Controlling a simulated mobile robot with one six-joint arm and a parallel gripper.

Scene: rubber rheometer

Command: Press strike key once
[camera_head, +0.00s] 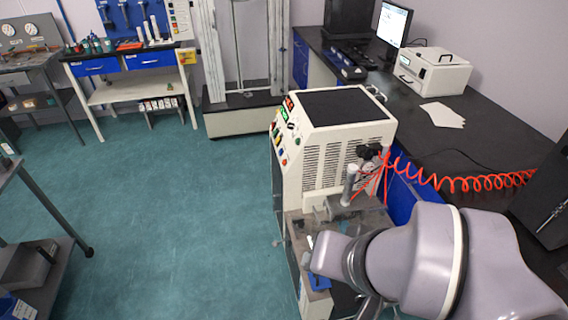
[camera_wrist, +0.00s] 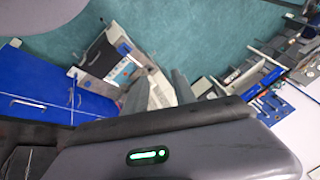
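A cream machine (camera_head: 330,140) with a black top and side vents stands beside the bench, probably the rheometer. Its narrow front panel (camera_head: 283,130) carries a red display, a green display and several coloured buttons. I cannot tell which one is the strike key. In the wrist view, a pale machine with a light-blue panel (camera_wrist: 125,70) and small red marks lies beyond my gripper; I cannot tell whether it is the same one. My gripper (camera_wrist: 160,92) has two dark fingers apart, with nothing seen between them. In the head view my arm hides most of it.
A dark bench (camera_head: 455,170) with a white box device (camera_head: 433,70) and a monitor (camera_head: 393,24) runs along the right. A coiled orange hose (camera_head: 470,184) crosses it. A workbench (camera_head: 125,95) stands at the back left. The green floor (camera_head: 180,200) left of the machine is clear.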

